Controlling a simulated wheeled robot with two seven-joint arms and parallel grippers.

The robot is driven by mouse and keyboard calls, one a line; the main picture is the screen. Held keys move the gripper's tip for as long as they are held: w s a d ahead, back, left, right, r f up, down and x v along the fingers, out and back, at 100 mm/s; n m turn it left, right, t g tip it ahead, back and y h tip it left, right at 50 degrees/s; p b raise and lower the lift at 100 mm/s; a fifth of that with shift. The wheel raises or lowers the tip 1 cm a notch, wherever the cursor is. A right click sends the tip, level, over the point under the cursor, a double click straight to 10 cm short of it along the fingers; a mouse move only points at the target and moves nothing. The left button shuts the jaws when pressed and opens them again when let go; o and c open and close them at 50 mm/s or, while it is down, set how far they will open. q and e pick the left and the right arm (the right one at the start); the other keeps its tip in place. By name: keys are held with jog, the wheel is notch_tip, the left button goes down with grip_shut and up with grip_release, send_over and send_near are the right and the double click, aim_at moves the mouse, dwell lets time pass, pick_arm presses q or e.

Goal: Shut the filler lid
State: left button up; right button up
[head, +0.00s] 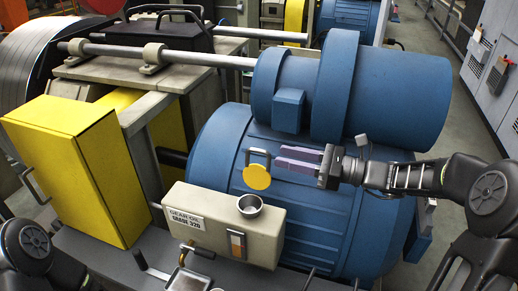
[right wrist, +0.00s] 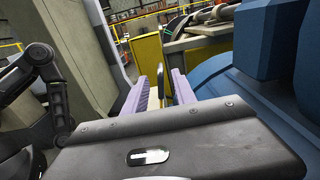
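The filler lid (head: 257,178) is a yellow disc standing raised behind the round metal filler neck (head: 250,206), whose dark mouth is uncovered. The neck sits on a beige oil box (head: 222,226) labelled "GEAR OIL GRADE 320". A grey loop handle (head: 259,156) shows at the lid's upper edge. My right gripper (head: 278,158) is just right of the lid, its purple fingers pointing left, apart, with nothing clearly held. In the right wrist view the fingers (right wrist: 163,86) also stand apart; a dark upright piece shows between or beyond them.
A large blue motor (head: 390,90) and a blue rounded housing (head: 330,215) stand behind and beside the right gripper. A yellow cabinet (head: 70,165) stands left of the box. A lever (head: 150,266) and a small metal tray (head: 188,280) are in front.

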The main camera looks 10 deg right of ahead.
aim_at(267, 153)
jog(key=shift+p+x, duration=0.9)
jog(key=shift+x, duration=3.05)
jog(key=shift+c, duration=0.2)
grip_shut()
jog(key=shift+d, duration=0.1)
